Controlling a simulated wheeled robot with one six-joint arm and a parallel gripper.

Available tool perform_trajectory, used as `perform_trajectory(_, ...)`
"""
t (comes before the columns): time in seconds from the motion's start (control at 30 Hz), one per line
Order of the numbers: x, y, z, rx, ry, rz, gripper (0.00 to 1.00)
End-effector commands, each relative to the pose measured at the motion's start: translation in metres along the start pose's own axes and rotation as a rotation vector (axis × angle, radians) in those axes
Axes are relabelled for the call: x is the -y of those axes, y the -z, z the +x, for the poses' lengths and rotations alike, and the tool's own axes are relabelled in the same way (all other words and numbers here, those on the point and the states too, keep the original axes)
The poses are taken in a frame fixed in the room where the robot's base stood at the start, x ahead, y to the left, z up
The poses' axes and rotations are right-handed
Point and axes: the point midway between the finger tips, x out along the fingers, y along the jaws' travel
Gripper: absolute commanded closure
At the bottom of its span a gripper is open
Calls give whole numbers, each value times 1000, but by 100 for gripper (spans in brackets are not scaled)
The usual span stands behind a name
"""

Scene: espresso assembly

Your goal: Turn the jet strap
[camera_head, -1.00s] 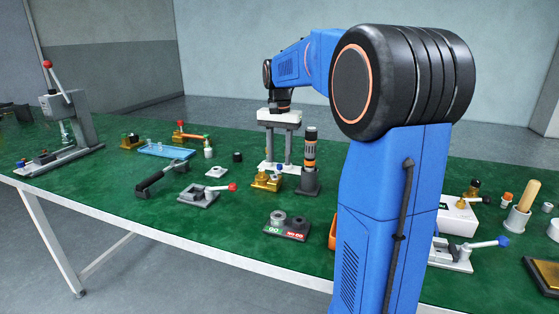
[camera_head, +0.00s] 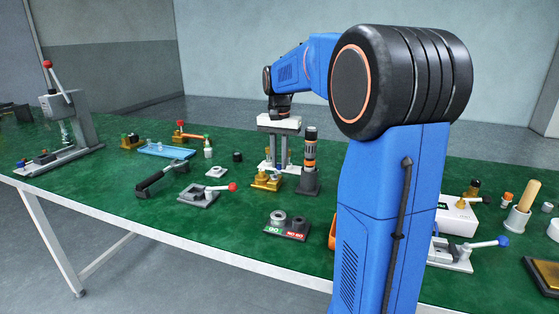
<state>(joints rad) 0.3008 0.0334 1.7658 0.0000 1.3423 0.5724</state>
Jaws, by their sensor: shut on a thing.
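My gripper (camera_head: 279,160) points down at the middle of the table, its pale body above two grey fingers. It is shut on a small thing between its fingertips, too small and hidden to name. A brass fixture (camera_head: 266,182) stands on the table just below and left of the fingertips. I cannot tell whether the fingers touch it. I cannot make out the jet strap for certain in this view.
A dark grey holder (camera_head: 308,183) with an orange-and-black banded tool (camera_head: 309,150) stands close right of my gripper. A red-knobbed clamp (camera_head: 203,193) and a go/no-go gauge block (camera_head: 287,226) lie nearer.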

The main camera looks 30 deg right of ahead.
Motion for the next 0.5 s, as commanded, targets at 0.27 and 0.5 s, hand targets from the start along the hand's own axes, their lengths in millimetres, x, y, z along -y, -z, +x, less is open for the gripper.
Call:
perform_trajectory(0.27, 6, 0, 0, 0, 0, -144, 100)
perform_trajectory(0.5, 13, -2, 0, 0, 0, -327, 100)
